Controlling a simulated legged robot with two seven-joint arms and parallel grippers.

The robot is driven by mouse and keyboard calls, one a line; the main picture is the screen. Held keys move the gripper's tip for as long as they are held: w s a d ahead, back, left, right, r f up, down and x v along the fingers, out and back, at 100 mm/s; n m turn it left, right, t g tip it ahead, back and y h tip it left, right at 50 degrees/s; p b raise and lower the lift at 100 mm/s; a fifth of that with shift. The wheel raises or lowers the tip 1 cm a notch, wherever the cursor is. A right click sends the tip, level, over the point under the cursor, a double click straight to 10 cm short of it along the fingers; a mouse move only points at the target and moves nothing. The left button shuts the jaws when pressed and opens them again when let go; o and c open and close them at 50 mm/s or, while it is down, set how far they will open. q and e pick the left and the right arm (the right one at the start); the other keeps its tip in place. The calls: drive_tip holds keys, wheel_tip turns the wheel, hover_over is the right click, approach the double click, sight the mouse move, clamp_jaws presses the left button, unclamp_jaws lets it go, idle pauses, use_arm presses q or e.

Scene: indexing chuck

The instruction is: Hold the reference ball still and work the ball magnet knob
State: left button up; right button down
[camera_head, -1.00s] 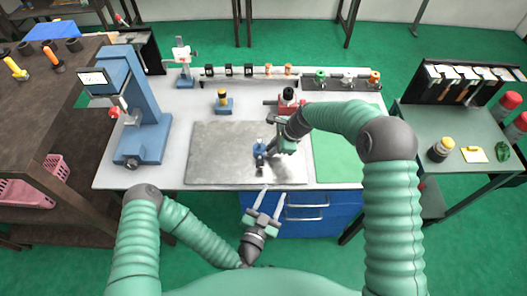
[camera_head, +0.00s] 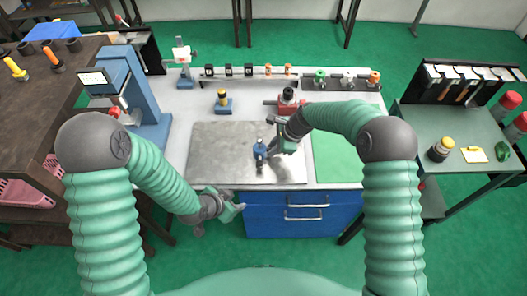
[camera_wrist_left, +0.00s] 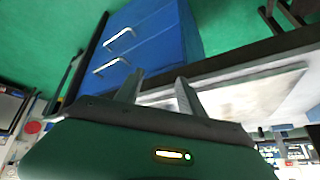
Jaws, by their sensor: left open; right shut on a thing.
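The small blue stand of the reference ball (camera_head: 259,151) is on the grey surface plate (camera_head: 218,150). My right gripper (camera_head: 270,143) is beside and above it, shut at its right side. The fingers hide the contact, and the ball and magnet knob are too small to make out clearly. My left gripper (camera_head: 237,205) is open and empty at the front edge of the bench, lower left of the stand. In the left wrist view its two fingers (camera_wrist_left: 157,92) are apart with nothing between them; the plate shows to their right.
A blue measuring column (camera_head: 149,95) stands on the left of the bench. A blue and yellow holder (camera_head: 222,100) and a red fixture (camera_head: 289,100) stand behind the plate. A green mat (camera_head: 339,155) lies to the right. Blue drawers (camera_head: 300,213) are below the front edge.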

use_arm(q)
drive_tip(key=s+a+r+n+g+y, duration=0.1)
drive_tip(key=s+a+r+n, duration=0.3)
drive_tip(key=a+r, duration=0.1)
drive_tip(key=s+a+r+n+g+y, duration=0.1)
drive_tip(key=s+a+r+n, duration=0.3)
drive_tip(key=r, duration=0.4)
drive_tip(key=shift+s+a+r+n+g+y, duration=0.3)
drive_tip(key=shift+s+a+n+g+y, duration=0.1)
drive_tip(key=shift+a+y, duration=0.35)
drive_tip(key=t, duration=1.1)
approach(260, 167)
drive_tip(key=x, duration=0.8)
drive_tip(key=shift+w+f, duration=0.15)
drive_tip(key=shift+w, duration=0.05)
